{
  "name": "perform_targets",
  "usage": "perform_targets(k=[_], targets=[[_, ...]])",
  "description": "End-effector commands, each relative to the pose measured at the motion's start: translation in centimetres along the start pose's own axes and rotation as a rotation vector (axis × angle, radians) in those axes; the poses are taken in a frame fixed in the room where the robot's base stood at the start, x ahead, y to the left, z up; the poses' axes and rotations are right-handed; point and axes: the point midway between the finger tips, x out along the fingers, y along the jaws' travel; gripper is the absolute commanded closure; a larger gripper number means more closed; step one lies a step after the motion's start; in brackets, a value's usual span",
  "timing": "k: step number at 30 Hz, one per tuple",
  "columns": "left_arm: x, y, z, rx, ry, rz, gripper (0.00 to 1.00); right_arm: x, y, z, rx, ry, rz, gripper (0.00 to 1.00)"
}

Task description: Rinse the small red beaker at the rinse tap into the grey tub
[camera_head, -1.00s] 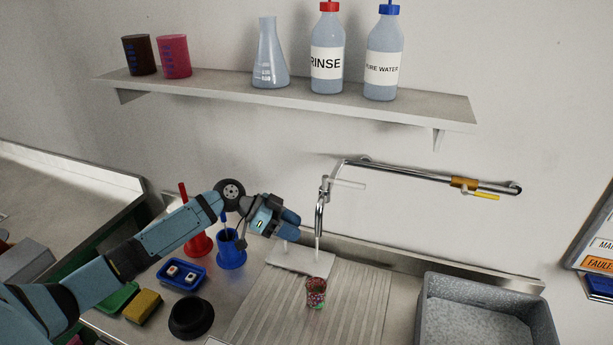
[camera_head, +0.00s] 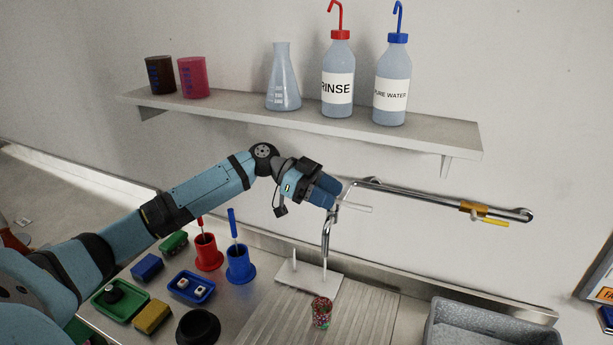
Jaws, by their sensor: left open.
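A small red beaker with a speckled, greenish pattern (camera_head: 321,313) stands upright on the ribbed draining board, below and in front of the rinse tap (camera_head: 327,236). My left gripper (camera_head: 334,197) is open and empty, close to the tap's top and lever. I cannot tell whether it touches them. The grey tub (camera_head: 432,326) is at the lower right, partly cut off by the picture edge. My right gripper is out of view.
A wall shelf (camera_head: 430,132) holds a brown beaker, a pink-red beaker (camera_head: 193,78), a flask and two labelled bottles. Red (camera_head: 208,254) and blue (camera_head: 240,265) holders, small trays and a yellow sponge (camera_head: 152,318) crowd the counter at left.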

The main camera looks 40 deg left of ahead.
Motion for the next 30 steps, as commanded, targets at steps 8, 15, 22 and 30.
perform_targets(k=[8, 15, 22, 30], targets=[[3.7, 0.0, -0.2, 0.001, 0.000, -0.001, 0.57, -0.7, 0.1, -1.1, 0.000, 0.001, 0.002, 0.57], [4.5, 0.0, 0.0, 0.000, -0.001, 0.000, 0.57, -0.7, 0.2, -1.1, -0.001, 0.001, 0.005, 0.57], [4.5, 0.0, 0.0, 0.000, -0.001, 0.000, 0.71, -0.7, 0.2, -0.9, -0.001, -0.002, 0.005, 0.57], [4.5, 0.0, 0.1, 0.000, -0.001, 0.000, 1.00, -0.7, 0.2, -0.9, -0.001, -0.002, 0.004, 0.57]])
